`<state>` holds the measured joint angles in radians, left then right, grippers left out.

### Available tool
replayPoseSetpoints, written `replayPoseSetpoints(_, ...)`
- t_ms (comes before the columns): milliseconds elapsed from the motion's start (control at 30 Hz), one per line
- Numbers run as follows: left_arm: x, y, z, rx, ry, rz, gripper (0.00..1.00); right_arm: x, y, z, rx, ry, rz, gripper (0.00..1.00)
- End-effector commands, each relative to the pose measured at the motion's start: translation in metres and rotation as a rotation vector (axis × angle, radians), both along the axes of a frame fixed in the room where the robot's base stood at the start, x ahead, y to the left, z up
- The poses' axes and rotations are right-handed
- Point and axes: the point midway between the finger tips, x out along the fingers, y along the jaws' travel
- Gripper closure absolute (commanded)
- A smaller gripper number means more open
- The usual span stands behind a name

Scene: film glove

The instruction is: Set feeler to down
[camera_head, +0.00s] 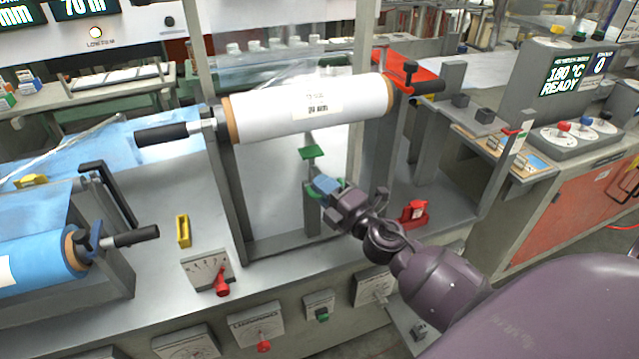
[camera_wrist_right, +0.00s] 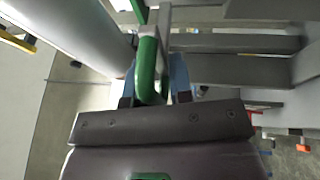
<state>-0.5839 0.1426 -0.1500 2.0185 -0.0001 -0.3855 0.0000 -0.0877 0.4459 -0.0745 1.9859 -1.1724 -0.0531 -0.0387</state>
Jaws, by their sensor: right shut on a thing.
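The feeler is a small lever with a green pad (camera_head: 311,152) standing just below the white film roll, above a grey post. My right gripper (camera_head: 326,187) reaches in from the lower right and its blue-tipped fingers are shut on the green part of the feeler, below the pad. In the right wrist view the green curved bar (camera_wrist_right: 148,68) runs up between the fingers. The fingers hide part of the lever, and its joint is hard to make out. My left gripper is not in view.
The white roll (camera_head: 300,112) lies across two grey uprights, with a black handle (camera_head: 161,134) at its left. A red bracket (camera_head: 414,212) sits right of my gripper. A blue film roll (camera_head: 36,260) is at far left. A dial with a red pointer (camera_head: 221,282) is on the front edge.

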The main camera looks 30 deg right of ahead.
Motion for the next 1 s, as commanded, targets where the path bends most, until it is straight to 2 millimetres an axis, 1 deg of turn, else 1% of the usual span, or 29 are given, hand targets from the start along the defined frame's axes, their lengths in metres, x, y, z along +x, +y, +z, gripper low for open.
replayPoseSetpoints(33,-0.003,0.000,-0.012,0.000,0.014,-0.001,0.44,0.000,0.000,-0.014,-0.004,0.006,0.000,1.00)
replayPoseSetpoints(233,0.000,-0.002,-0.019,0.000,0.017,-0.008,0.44,0.000,0.000,-0.032,-0.004,0.007,-0.001,1.00)
replayPoseSetpoints(333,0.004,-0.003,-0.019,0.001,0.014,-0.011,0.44,0.000,0.000,-0.035,-0.005,0.006,-0.001,1.00)
replayPoseSetpoints(500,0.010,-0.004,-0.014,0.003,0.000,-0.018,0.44,0.000,0.000,-0.034,-0.005,0.002,-0.001,1.00)
replayPoseSetpoints(700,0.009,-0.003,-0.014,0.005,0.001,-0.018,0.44,0.000,0.000,-0.033,-0.006,0.002,-0.001,1.00)
replayPoseSetpoints(733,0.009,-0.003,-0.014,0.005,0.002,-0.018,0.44,0.000,0.000,-0.033,-0.005,0.002,-0.001,0.78)
replayPoseSetpoints(833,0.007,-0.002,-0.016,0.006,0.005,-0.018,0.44,0.000,0.000,-0.033,-0.004,0.002,-0.001,0.63)
replayPoseSetpoints(1000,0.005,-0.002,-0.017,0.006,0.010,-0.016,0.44,0.000,0.000,-0.033,-0.004,0.003,-0.001,0.62)
